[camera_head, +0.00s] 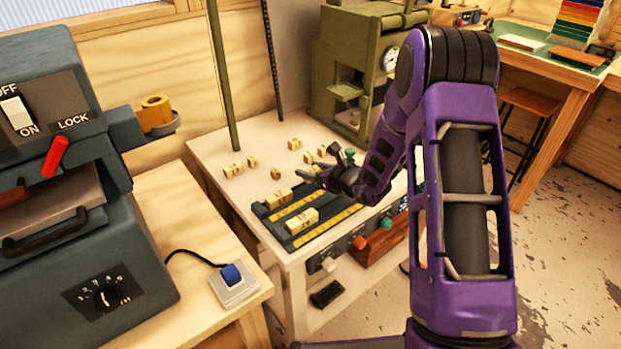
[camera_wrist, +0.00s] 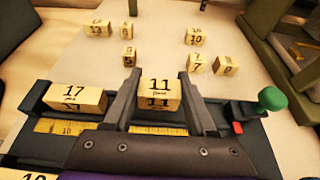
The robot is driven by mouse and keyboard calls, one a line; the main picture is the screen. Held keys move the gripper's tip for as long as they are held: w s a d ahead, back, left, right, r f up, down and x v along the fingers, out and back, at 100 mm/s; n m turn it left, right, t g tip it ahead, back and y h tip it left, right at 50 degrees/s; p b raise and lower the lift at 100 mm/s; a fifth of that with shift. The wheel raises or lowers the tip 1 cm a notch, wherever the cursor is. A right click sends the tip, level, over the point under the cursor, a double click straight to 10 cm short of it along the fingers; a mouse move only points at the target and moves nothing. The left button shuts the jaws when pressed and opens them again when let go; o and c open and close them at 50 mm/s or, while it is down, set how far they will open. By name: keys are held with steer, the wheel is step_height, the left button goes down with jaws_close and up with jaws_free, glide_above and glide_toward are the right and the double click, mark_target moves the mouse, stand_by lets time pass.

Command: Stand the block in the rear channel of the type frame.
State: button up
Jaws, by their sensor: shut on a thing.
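The pale block marked 11 (camera_wrist: 159,96) is between the fingers of my gripper (camera_wrist: 160,80), which is shut on it. The dark type frame (camera_wrist: 215,135) lies below, with yellow ruled strips along its channels. In the head view the type frame (camera_head: 262,213) is on the white table, with my gripper (camera_head: 311,178) over its rear right part. A block marked 17 (camera_wrist: 75,98) sits in the rear channel, left of the held block. Another block (camera_head: 301,221) sits in the front channel. I cannot tell whether the held block touches the channel floor.
Several loose blocks (camera_wrist: 98,30) stand on the table behind the frame. A green knob (camera_wrist: 272,98) is at the frame's right end. A green machine (camera_head: 345,70) stands behind, a green post (camera_head: 221,80) at the left rear. A grey press (camera_head: 75,200) is at left.

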steer(key=shift+f, duration=1.3)
steer(key=shift+f, duration=0.2)
steer(key=o, duration=1.3)
steer(key=shift+o, duration=0.2)
steer(key=shift+r, duration=0.1)
steer(key=shift+r, duration=0.15)
steer(key=shift+s+d+r, duration=0.1)
steer(key=shift+s+d, duration=0.05)
steer(key=v, duration=1.1)
steer(key=shift+s+d, duration=0.1)
steer(key=shift+s, duration=0.15)
